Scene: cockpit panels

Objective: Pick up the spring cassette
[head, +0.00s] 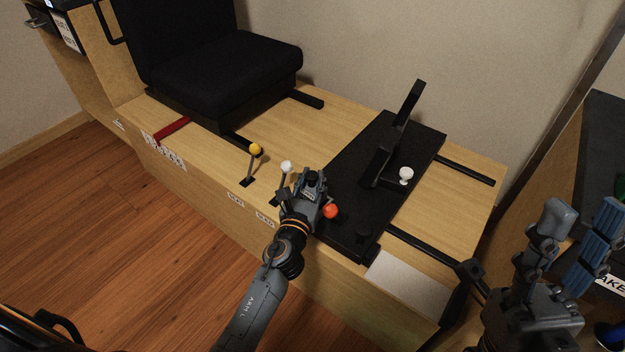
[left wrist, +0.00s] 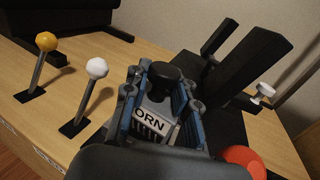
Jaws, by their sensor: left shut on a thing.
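My left gripper (head: 312,185) is low over the front edge of the wooden console, beside the black plate. In the left wrist view its blue-padded fingers (left wrist: 160,98) are shut on a dark piece with a round black knob (left wrist: 164,73). A label reading "ORN" (left wrist: 150,122) shows between the fingers. The fingers hide much of the held piece, and I cannot tell for certain that it is the spring cassette. My right gripper (head: 580,225) is open and empty at the lower right, with its fingers apart.
A yellow-knobbed lever (head: 255,149) and a white-knobbed lever (head: 286,167) stand left of my left gripper. A red-orange knob (head: 330,211) is close on its right. The black plate (head: 345,180) carries an upright black lever (head: 400,120) and a white knob (head: 406,174). A black seat (head: 215,75) stands behind.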

